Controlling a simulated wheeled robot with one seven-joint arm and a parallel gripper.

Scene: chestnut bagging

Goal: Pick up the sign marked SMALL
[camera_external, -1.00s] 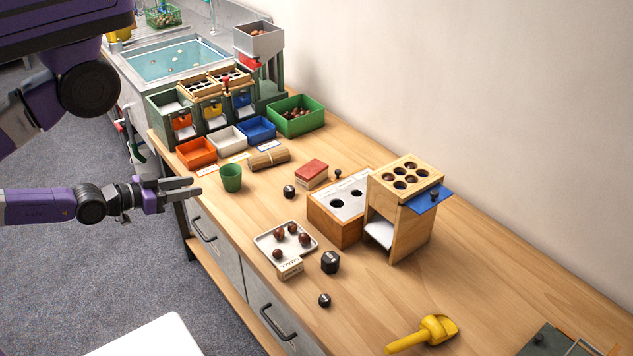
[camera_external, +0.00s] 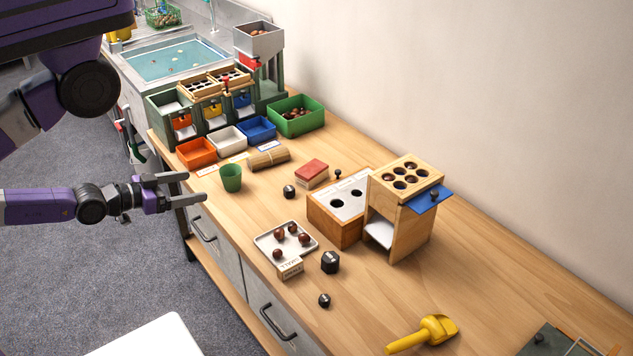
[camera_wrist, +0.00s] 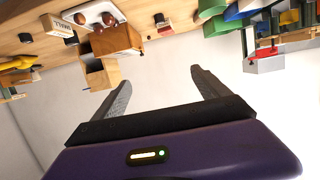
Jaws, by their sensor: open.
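The sign marked SMALL (camera_external: 290,269) is a small pale block with dark lettering. It stands at the front edge of the white tray (camera_external: 263,246), which holds several chestnuts. In the wrist view the sign (camera_wrist: 57,26) shows at the upper left, beside the tray. My gripper (camera_external: 196,187) is open and empty, level with the left edge of the counter. It is well to the upper left of the sign, near the green cup (camera_external: 231,178). In the wrist view the two fingers of my gripper (camera_wrist: 160,78) are spread with nothing between them.
A black hexagonal weight (camera_external: 330,262) and a smaller black weight (camera_external: 324,300) lie right of the sign. A wooden box with holes (camera_external: 336,227) and a wooden stand (camera_external: 412,226) are behind. A yellow scoop (camera_external: 424,334) lies at the front. The counter left of the tray is mostly clear.

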